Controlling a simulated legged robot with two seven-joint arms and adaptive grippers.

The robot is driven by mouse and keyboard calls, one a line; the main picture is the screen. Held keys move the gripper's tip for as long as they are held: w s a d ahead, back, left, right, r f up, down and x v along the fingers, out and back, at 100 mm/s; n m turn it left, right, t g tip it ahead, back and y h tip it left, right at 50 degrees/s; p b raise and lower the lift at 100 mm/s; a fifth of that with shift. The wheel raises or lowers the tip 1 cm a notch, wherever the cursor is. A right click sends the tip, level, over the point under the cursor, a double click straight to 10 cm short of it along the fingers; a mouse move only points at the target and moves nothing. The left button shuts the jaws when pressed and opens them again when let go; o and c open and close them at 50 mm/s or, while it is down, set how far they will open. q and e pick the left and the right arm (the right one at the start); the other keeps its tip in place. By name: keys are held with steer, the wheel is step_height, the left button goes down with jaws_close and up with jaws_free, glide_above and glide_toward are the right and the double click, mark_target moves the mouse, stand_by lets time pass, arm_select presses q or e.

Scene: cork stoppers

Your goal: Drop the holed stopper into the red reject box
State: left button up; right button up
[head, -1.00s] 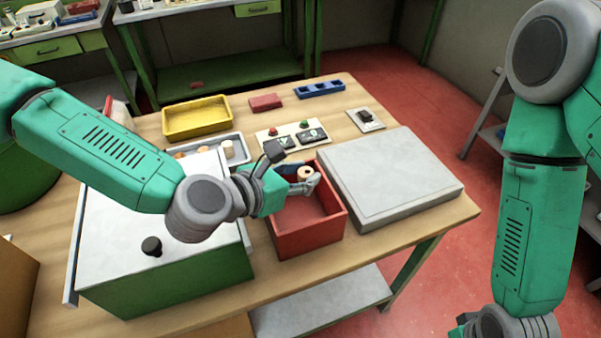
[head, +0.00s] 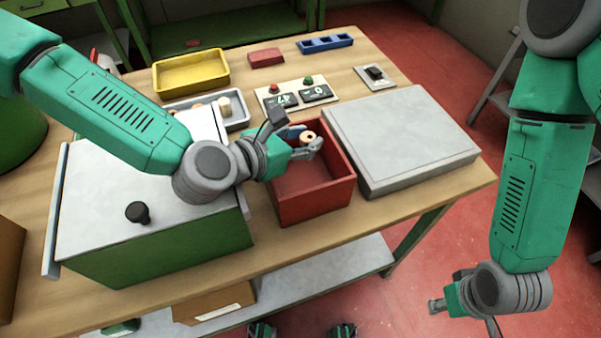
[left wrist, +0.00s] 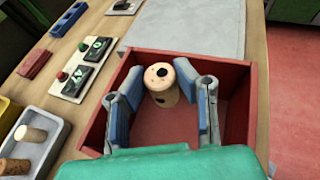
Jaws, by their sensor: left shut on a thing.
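The holed stopper (head: 307,137) is a pale cork cylinder with a dark hole in its end. My left gripper (head: 309,143) is shut on it, over the open red reject box (head: 313,204). In the left wrist view the stopper (left wrist: 161,88) sits between the two fingers (left wrist: 165,95), with dark marks on its top face. The red box's walls (left wrist: 252,120) surround the fingers in that view, and its bare floor shows below. My right gripper (head: 440,306) hangs low at the right, off the table; its fingers are too small to read.
A grey tray (head: 238,122) holds other stoppers, partly hidden by my left arm. A grey slab (head: 400,135) lies right of the red box; a green cabinet (head: 165,252) stands left. A yellow tray (head: 190,72), button panel (head: 297,95) and blue holder (head: 325,44) lie behind.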

arm_select(q)
steer(key=shift+a, duration=0.1)
steer(key=o, duration=0.7)
steer(key=shift+o, duration=0.6)
steer(key=shift+d, duration=0.35)
steer(key=shift+r, duration=0.1)
step_height(320, 180, up, 9)
steer(key=shift+w+a+f, duration=0.1)
steer(key=shift+d+r, duration=0.2)
steer(key=shift+r, duration=0.3)
steer(key=shift+a, duration=0.1)
